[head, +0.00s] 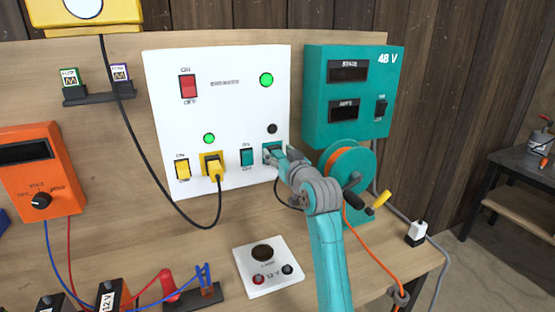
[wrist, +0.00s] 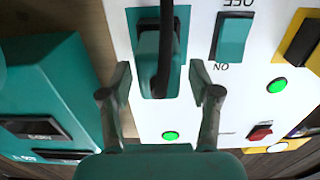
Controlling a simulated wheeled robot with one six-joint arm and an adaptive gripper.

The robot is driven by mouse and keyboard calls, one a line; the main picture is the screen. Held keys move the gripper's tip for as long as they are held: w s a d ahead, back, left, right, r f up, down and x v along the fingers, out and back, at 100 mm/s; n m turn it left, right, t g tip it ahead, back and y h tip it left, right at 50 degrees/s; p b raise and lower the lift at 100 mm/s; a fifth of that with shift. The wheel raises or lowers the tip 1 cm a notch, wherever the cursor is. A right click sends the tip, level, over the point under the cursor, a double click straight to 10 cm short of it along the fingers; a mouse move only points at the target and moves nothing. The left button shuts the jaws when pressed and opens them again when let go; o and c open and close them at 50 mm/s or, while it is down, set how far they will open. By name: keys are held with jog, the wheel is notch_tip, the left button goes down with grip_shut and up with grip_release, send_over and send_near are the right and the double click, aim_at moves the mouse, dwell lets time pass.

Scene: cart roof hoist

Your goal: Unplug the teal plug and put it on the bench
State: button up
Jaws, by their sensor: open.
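The teal plug (wrist: 147,62), with a dark cable, sits in the teal socket (wrist: 183,14) on the white panel (head: 223,100). In the head view my gripper largely hides the plug, and the cable hangs below. My gripper (wrist: 160,75) is open, with one finger on each side of the plug; I cannot tell whether either finger touches it. It also shows in the head view (head: 283,158) at the socket. The teal switch (head: 247,157) is beside the socket; its position is unclear. The round lamp (head: 272,128) above the socket is dark. The wooden bench (head: 190,270) lies below.
A yellow plug (head: 214,171) with a black cable is left of the teal switch. The teal 48 V box (head: 315,95) and a cable reel (head: 350,175) stand close on the right.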

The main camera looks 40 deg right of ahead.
grip_shut()
jog(key=shift+s, duration=0.2)
jog(key=shift+v, duration=2.1)
